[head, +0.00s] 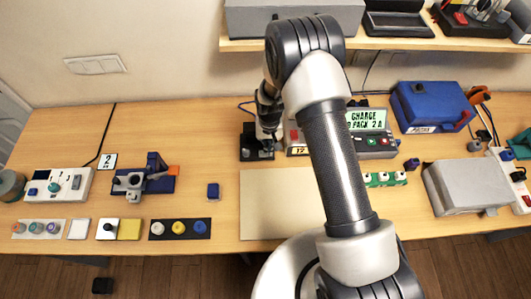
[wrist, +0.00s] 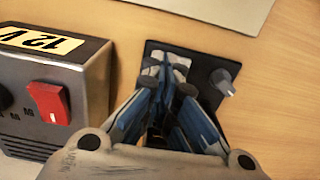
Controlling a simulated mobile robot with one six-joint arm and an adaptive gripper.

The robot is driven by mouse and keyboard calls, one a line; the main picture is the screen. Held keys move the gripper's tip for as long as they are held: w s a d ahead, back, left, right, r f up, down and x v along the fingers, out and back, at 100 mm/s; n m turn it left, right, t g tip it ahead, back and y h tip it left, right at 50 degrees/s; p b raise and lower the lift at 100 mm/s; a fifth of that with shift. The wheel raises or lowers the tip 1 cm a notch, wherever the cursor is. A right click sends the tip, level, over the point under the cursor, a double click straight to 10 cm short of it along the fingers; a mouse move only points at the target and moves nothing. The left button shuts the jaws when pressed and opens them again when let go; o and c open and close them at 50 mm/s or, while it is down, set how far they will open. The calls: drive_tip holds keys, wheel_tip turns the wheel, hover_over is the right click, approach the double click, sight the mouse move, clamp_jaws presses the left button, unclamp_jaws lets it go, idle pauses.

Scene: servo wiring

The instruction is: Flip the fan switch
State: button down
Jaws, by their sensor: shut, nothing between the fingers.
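My gripper (wrist: 170,80) is shut and empty, pointing down over a small black panel (wrist: 205,68). In the wrist view the fingertips overlap a light grey part on this panel, and I cannot tell if they touch it. A grey knob (wrist: 222,82) stands on the panel to the right of the fingers. No fan label is readable, and the fingers hide much of the panel. In the head view the black panel (head: 249,140) lies under my gripper (head: 267,143), at the back middle of the bench.
A grey box marked 12 V (wrist: 52,90) with a red rocker switch (wrist: 49,102) stands close left of the fingers. A beige mat (head: 275,215) lies in front. A charger with a green display (head: 367,119) and a blue case (head: 432,106) stand to the right.

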drive_tip(key=shift+f+b, duration=0.7)
drive_tip(key=shift+f, duration=0.15)
idle(0.3)
drive_tip(key=shift+r+p, duration=1.85)
drive_tip(key=shift+r, duration=1.75)
